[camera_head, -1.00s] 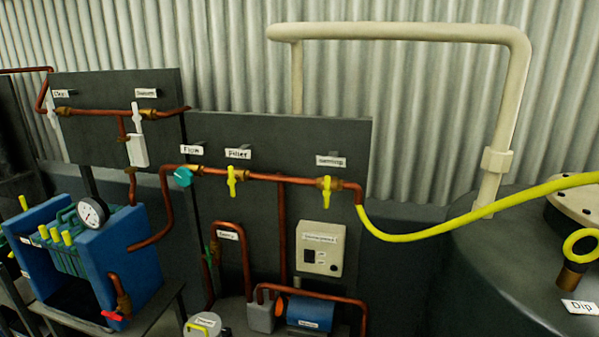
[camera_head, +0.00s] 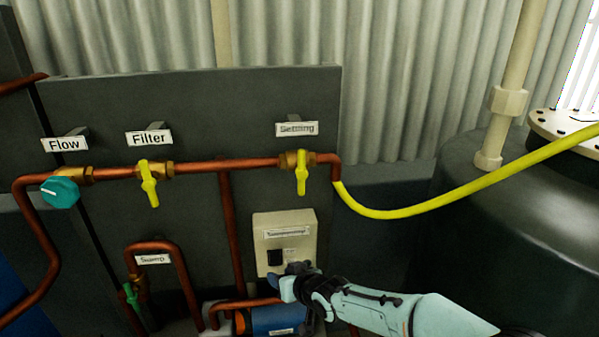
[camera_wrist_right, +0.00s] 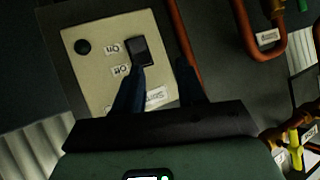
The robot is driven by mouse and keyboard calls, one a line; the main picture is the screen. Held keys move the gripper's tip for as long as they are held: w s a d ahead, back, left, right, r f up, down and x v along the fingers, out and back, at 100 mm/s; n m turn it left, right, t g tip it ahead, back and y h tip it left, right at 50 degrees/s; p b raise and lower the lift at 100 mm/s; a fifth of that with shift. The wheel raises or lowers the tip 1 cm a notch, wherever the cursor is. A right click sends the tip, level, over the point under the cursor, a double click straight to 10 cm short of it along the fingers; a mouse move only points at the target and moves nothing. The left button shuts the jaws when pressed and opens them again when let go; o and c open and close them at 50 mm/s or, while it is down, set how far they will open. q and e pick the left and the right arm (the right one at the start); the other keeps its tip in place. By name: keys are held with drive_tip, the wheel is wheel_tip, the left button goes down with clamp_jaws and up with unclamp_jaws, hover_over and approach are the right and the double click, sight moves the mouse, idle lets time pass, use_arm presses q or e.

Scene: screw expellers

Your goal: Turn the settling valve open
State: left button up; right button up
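The settling valve (camera_head: 301,172) has a yellow handle hanging straight down, across the horizontal copper pipe. Its label (camera_head: 297,129), partly blurred, is above it on the dark panel. A yellow hose leaves the pipe just right of the valve. My right gripper (camera_head: 281,284) is below the valve, in front of the lower part of the beige switch box (camera_head: 300,222). In the right wrist view its two dark fingers (camera_wrist_right: 160,68) are apart with nothing between them, one fingertip close to the box's black switch (camera_wrist_right: 139,50). Contact cannot be told. My left gripper is out of view.
The filter valve (camera_head: 149,184), also with a yellow handle, and the teal flow valve (camera_head: 60,191) are further left on the pipe. A blue pump (camera_head: 275,320) is below the box. The yellow hose (camera_head: 420,213) sags right toward a dark tank (camera_head: 500,230).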

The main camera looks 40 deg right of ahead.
wheel_tip(320, 180, up, 14)
drive_tip(key=s+d+t+h+b, duration=0.2)
drive_tip(key=d+t, duration=0.1)
drive_tip(key=t+h+b, duration=0.1)
drive_tip(key=t+h, duration=0.1)
drive_tip(key=t, duration=0.1)
approach(303, 161)
drive_tip(key=x, duration=1.1)
drive_tip(key=shift+s, duration=0.1)
clamp_jaws()
